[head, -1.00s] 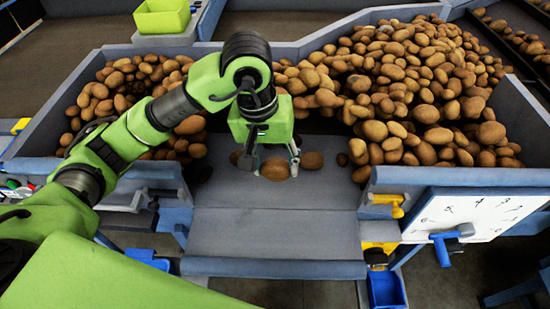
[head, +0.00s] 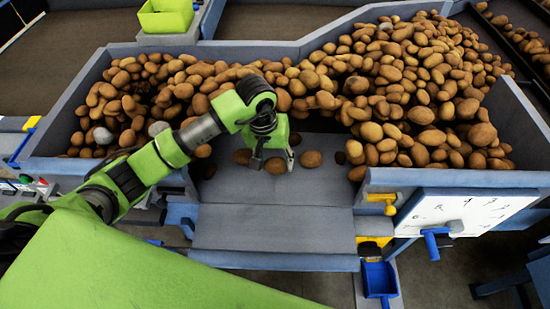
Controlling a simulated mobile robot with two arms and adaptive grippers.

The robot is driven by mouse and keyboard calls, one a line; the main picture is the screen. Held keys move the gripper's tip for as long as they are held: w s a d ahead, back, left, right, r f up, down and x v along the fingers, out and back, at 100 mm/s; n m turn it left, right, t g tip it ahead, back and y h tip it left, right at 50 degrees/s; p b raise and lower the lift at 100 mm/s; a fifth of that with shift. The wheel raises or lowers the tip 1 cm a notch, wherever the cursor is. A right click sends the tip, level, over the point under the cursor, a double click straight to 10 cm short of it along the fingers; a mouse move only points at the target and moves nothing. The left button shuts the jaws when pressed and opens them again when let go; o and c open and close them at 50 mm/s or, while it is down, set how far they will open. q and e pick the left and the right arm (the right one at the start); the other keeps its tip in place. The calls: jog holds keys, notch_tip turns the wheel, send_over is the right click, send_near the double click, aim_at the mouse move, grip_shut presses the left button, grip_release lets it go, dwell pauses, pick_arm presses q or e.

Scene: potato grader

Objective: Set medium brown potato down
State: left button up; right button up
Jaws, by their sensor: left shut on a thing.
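My left gripper (head: 272,162) points down over the grey sloping chute and is shut on a medium brown potato (head: 275,167). The fingers cover part of this potato. It is at or just above the chute surface; I cannot tell if it touches. Another brown potato (head: 311,159) lies on the chute just right of the gripper. One more potato (head: 241,157) lies just left, close to the fingers. My right gripper is not in view.
The grey chute (head: 270,220) is bare toward its front lip. Large potato heaps (head: 400,80) fill the hopper behind and on both sides. A white numbered dial panel (head: 475,213) with a blue handle stands at right. A green bin (head: 166,15) stands at the back left.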

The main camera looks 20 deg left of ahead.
aim_at(269, 164)
pick_arm(q)
jog(key=shift+f, duration=0.2)
jog(key=o, duration=1.1)
jog(key=shift+r, duration=0.15)
jog(key=shift+r, duration=0.2)
jog(key=r+b, duration=0.1)
jog(key=r, duration=0.3)
jog(key=s+a+r+b, duration=0.1)
jog(key=r, duration=0.2)
jog(key=r+b, duration=0.2)
jog(key=r, duration=0.2)
jog(key=shift+s+a+r, duration=0.15)
jog(key=shift+s+r, duration=0.05)
jog(key=shift+r, duration=0.1)
